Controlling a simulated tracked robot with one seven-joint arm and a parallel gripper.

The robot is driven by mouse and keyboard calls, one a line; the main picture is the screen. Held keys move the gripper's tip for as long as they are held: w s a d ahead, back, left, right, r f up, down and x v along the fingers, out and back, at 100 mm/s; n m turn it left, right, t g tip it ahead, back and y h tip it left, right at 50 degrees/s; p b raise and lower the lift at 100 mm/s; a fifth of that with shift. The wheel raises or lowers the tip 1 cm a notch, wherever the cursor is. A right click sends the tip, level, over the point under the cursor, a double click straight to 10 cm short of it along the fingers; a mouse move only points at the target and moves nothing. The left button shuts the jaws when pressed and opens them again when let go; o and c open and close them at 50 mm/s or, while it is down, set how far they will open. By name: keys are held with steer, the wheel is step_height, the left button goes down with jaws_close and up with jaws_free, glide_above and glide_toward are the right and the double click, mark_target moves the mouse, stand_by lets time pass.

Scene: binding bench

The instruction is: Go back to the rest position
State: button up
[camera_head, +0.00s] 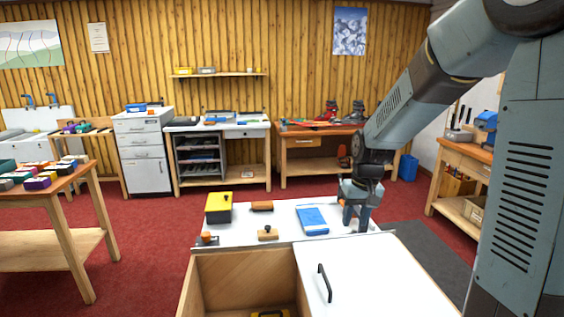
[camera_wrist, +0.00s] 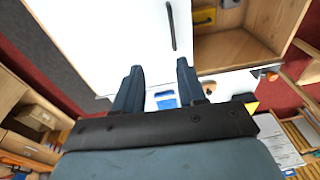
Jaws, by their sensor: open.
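My gripper (camera_head: 358,218) points down over the right part of the white bench top (camera_head: 245,229), to the right of a blue box or book (camera_head: 312,220). In the wrist view my gripper (camera_wrist: 160,80) shows two separate fingers with nothing between them. The blue thing (camera_wrist: 165,99) shows beyond the fingers there. I cannot tell whether the fingertips touch the bench.
A yellow and black box (camera_head: 219,207), a brown block (camera_head: 262,206) and a wooden piece with a dark knob (camera_head: 268,233) stand on the bench. In front are an open wooden compartment (camera_head: 225,275) and a white panel with a black handle (camera_head: 324,283). Red floor lies around.

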steer(key=s+d+r+t, duration=0.1)
steer(key=s+r+t, duration=0.1)
steer(key=s+r, duration=0.5)
steer(key=s+d+r+m+t, duration=0.1)
steer(key=s+r, duration=0.6)
steer(key=s, duration=0.8)
steer(key=shift+s+d+r+t+h, duration=0.3)
steer(key=shift+d+r+t+h, duration=0.1)
steer(key=shift+d+t, duration=0.25)
steer(key=shift+d, duration=0.1)
stand_by(0.5)
